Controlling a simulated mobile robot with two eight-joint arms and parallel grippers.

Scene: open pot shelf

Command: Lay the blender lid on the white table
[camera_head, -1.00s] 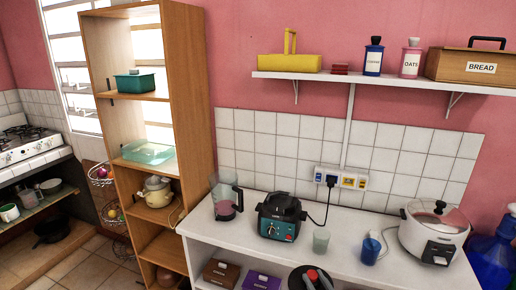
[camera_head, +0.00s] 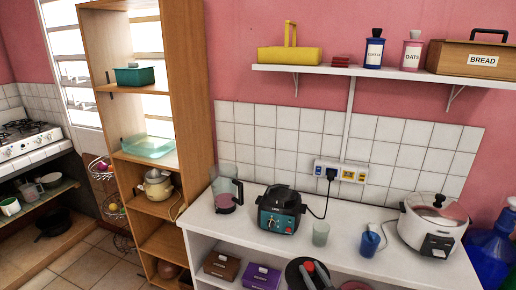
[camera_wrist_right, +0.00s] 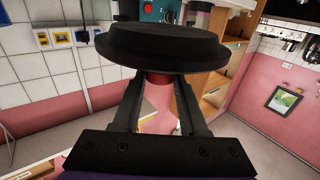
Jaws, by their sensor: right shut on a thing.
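The blender lid (camera_head: 292,270) is a black round disc at the bottom middle of the head view. In the right wrist view the lid (camera_wrist_right: 165,46) fills the upper middle, with a red knob between the fingers. My right gripper (camera_head: 315,272) is shut on that knob; its fingers also show in the wrist view (camera_wrist_right: 158,80). The lid is held in front of the white table (camera_head: 340,247); its height relative to the tabletop is hard to tell. A clear blender jug (camera_head: 226,193) stands at the table's left end. My left gripper is not in view.
On the table stand a black and teal cooker (camera_head: 281,209), a clear cup (camera_head: 320,233), a blue cup (camera_head: 370,243) and a white rice cooker (camera_head: 432,229). A brown box (camera_head: 221,266) and a purple box (camera_head: 262,277) sit below the tabletop. Bare tabletop shows between the cups and near the front.

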